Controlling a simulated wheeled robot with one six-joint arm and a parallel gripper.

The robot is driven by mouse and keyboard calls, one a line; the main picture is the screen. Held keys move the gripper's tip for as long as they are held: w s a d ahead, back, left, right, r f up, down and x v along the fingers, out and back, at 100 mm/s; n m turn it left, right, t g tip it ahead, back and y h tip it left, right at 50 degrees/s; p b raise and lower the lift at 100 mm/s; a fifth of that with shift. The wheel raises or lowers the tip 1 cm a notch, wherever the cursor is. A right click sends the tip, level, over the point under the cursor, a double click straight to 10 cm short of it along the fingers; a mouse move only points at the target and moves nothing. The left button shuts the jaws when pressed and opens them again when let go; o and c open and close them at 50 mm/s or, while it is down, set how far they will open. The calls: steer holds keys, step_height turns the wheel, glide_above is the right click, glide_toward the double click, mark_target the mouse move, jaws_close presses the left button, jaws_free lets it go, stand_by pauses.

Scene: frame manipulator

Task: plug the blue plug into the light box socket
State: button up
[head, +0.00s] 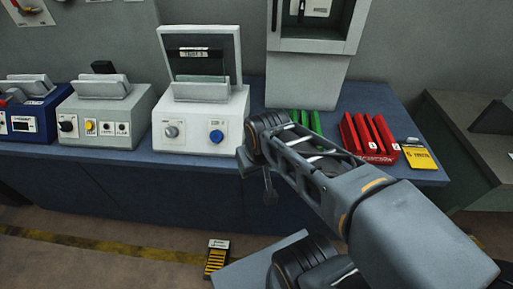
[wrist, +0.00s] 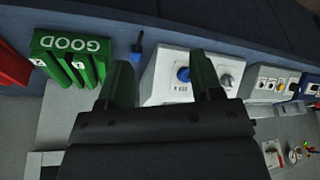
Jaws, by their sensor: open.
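A white box (head: 183,112) with a raised framed panel, apparently the light box, stands on the counter. Its front has a grey knob (head: 171,131) and a round blue fitting (head: 216,136); I cannot tell if the blue one is the socket. Both also show in the wrist view, the blue fitting (wrist: 183,75) left of the grey knob (wrist: 225,80). A small blue piece, likely the blue plug (wrist: 137,46), is on the counter between the box and a green tray; my arm hides it in the head view. My gripper (wrist: 163,80) is open and empty, its fingers apart before the white box.
A green tray marked GOOD (wrist: 72,44) and a red tray (head: 376,158) lie right of the box in the head view, with a yellow card (head: 419,156) beyond. A grey box (head: 107,113) and a blue box (head: 36,117) stand left. A tall grey cabinet (head: 308,80) rises behind.

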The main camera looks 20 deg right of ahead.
steer(key=shift+o, duration=0.4)
steer(key=shift+m+g, duration=0.4)
steer(key=shift+m, duration=0.2)
steer(key=w, duration=0.1)
steer(key=w+r+p, duration=0.1)
steer(key=w, duration=0.1)
steer(key=w+d+r, duration=0.1)
steer(key=w, duration=0.1)
steer(key=shift+p, duration=0.3)
steer(key=w+d+f+m+g+p, duration=0.1)
steer(key=w+d, duration=0.3)
steer(key=w, duration=0.4)
steer(key=w+d+f+m+g+p, duration=0.1)
steer(key=w+d+f+m+p, duration=0.2)
steer(key=w, duration=0.4)
steer(key=shift+w+d+f+g, duration=0.4)
steer(key=shift+d+f, duration=0.45)
steer(key=shift+d, duration=0.2)
steer(key=shift+s, duration=0.1)
steer(key=shift+f+p, duration=0.8)
steer(key=shift+f, duration=3.55)
steer(key=shift+w+f+p, duration=0.15)
steer(key=shift+f+p, duration=0.35)
steer(key=shift+f, duration=0.8)
steer(key=shift+w+f+p, duration=0.1)
steer(key=shift+f+p, duration=0.35)
steer(key=shift+f, duration=0.85)
steer(key=shift+c, duration=0.2)
